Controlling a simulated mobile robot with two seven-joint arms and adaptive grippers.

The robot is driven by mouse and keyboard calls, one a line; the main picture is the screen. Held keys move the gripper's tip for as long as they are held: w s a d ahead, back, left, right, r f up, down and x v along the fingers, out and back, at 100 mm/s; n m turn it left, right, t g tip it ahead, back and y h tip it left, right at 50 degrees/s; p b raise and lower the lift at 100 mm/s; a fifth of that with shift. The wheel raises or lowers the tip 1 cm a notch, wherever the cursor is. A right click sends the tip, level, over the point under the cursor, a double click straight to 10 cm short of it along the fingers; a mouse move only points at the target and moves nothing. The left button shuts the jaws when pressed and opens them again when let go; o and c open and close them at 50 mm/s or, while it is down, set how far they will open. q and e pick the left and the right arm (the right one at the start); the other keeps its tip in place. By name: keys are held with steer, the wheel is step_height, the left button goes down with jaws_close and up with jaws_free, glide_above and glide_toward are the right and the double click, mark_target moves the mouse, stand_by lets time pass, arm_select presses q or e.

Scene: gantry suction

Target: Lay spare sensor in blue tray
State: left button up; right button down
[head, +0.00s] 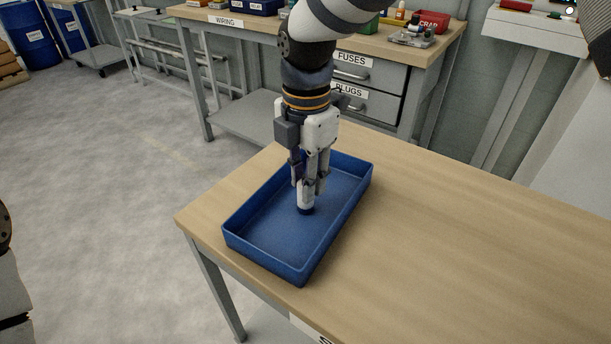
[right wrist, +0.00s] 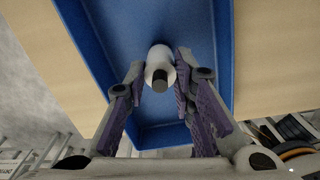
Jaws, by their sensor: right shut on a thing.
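The spare sensor (head: 306,200) is a small white cylinder with a dark lower end. It is upright inside the blue tray (head: 262,257), near the tray's middle. My right gripper (head: 308,186) points down into the tray and is shut on the sensor. In the right wrist view the sensor (right wrist: 158,60) shows white with a dark stub, between the two fingers of the gripper (right wrist: 159,78). The sensor's lower end is at or very close to the tray floor; I cannot tell if it touches. My left gripper is not in view.
The blue tray stands at the left end of a wooden table (head: 470,235), which is clear to the right. Behind is a workbench with drawers (head: 370,75) labelled FUSES and PLUGS. A red bin (head: 432,20) and other small items are on it.

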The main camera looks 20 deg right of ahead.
steer(key=shift+f, duration=0.2)
steer(key=c, duration=1.4)
jaws_free()
steer(key=shift+o, duration=0.2)
step_height(320, 180, up, 12)
steer(key=shift+r, duration=0.2)
